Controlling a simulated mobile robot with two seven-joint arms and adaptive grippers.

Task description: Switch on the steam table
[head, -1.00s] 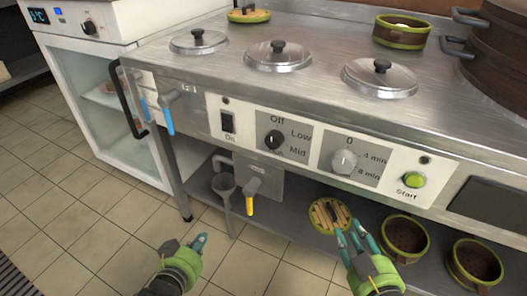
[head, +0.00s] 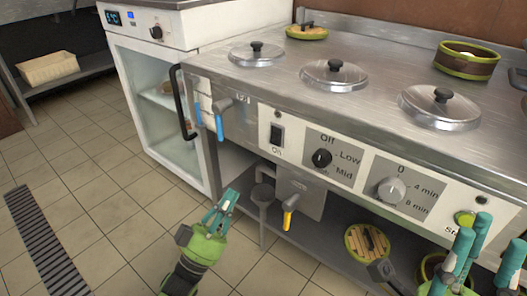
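The steam table (head: 370,105) is a steel counter with several round lids on top and a front control panel. A black rocker switch (head: 277,135) sits at the panel's left end, with "On" printed below it. A black knob (head: 321,159) marked Off, Low and Mid is to its right, then a grey timer knob (head: 391,191). A green start button (head: 465,217) is at the right, partly covered by my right gripper. My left gripper (head: 223,205) is open and empty, below and left of the switch. My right gripper (head: 484,245) is open at the lower right.
A black door handle (head: 183,103) and blue-handled taps (head: 219,120) stick out left of the panel. A yellow-handled drain tap (head: 289,211) hangs below. Open tiled floor (head: 100,195) lies at left.

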